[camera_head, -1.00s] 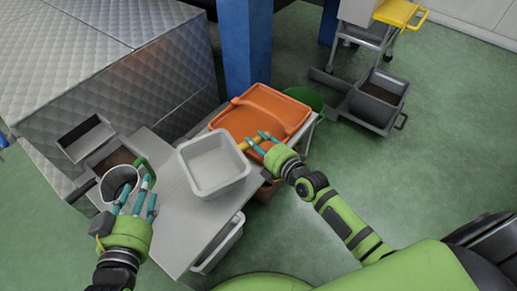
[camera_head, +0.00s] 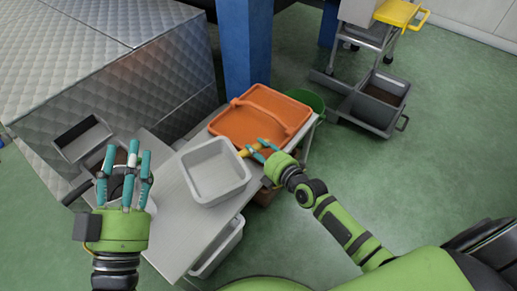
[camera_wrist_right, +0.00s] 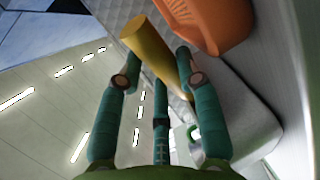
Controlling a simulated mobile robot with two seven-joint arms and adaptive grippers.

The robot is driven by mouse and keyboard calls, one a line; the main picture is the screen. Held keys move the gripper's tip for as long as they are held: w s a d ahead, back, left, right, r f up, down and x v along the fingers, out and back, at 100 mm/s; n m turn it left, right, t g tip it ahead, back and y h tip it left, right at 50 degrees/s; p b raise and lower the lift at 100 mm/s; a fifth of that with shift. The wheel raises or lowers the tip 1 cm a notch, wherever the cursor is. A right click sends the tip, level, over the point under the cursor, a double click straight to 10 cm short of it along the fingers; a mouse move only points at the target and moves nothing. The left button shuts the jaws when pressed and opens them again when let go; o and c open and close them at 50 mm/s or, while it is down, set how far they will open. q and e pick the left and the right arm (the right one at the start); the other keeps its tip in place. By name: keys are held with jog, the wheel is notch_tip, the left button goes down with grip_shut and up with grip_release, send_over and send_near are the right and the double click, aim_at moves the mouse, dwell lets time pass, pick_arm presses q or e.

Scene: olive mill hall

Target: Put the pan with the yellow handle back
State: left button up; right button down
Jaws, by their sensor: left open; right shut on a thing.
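My right gripper (camera_head: 260,149) is shut on a yellow handle (camera_head: 244,153), in front of the orange tray (camera_head: 250,118) and right of the grey-white tub. In the right wrist view the yellow handle (camera_wrist_right: 150,42) sticks out between the fingers. I cannot make out a pan body joined to it. My left gripper (camera_head: 128,160) is open and empty, fingers spread, at the left end of the table. It largely hides a round container there.
The grey-white tub (camera_head: 186,172) stands on the pale table (camera_head: 180,232). A blue pillar (camera_head: 246,45) stands behind the tray.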

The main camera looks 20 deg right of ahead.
pick_arm(q)
jog(key=shift+s+r, duration=0.1)
jog(key=shift+r, duration=0.1)
pick_arm(e)
jog(key=c, duration=1.1)
grip_release()
pick_arm(q)
jog(key=shift+s+d+r, duration=0.1)
